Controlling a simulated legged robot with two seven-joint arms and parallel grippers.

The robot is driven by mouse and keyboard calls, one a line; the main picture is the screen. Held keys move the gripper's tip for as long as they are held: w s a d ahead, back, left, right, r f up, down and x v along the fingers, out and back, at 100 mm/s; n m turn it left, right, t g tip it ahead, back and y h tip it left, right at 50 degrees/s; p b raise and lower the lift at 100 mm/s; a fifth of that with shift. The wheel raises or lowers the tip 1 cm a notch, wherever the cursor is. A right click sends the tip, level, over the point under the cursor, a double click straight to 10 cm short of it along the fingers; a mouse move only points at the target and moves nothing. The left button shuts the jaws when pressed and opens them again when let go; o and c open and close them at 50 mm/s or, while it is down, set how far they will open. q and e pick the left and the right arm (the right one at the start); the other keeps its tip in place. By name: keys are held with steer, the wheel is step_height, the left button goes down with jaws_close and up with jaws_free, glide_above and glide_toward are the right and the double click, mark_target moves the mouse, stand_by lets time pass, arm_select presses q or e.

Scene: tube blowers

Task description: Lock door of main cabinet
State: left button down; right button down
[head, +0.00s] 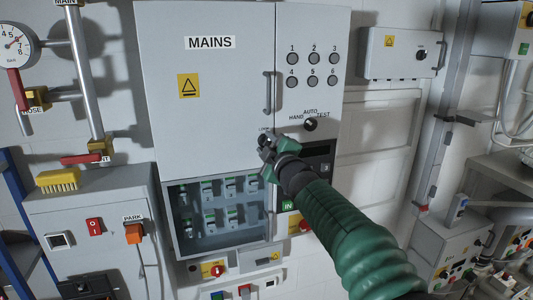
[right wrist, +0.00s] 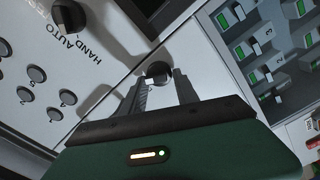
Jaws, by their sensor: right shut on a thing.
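The main cabinet (head: 215,100) is a grey box marked MAINS, and its large left door is closed against the frame. A small dark lock knob (right wrist: 158,72) sits at the door's lower right corner, below the vertical door handle (head: 268,92). My right gripper (head: 266,142) reaches up to this corner from the lower right and partly covers the knob in the head view. In the right wrist view its two fingers (right wrist: 160,82) are on either side of the knob and closed on it. My left gripper is out of view.
A HAND/AUTO/TEST selector (head: 310,124) and several round buttons (head: 314,70) are on the panel to the right. Below the door, a window (head: 222,244) shows several breakers. A control box (head: 90,235) with a yellow brush (head: 58,181) stands at left.

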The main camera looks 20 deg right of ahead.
steer(key=n, duration=0.1)
steer(key=n+b, duration=0.1)
steer(key=shift+s+r+n, duration=0.1)
steer(key=shift+r+n, duration=0.2)
steer(key=shift+n, duration=0.1)
steer(key=shift+a+n+b, duration=0.1)
steer(key=shift+n+b, duration=0.4)
steer(key=shift+n, duration=0.9)
steer(key=shift+r, duration=0.1)
steer(key=c, duration=1.1)
jaws_free()
steer(key=shift+s, duration=0.1)
steer(key=shift+a+f, duration=0.1)
steer(key=shift+f, duration=0.1)
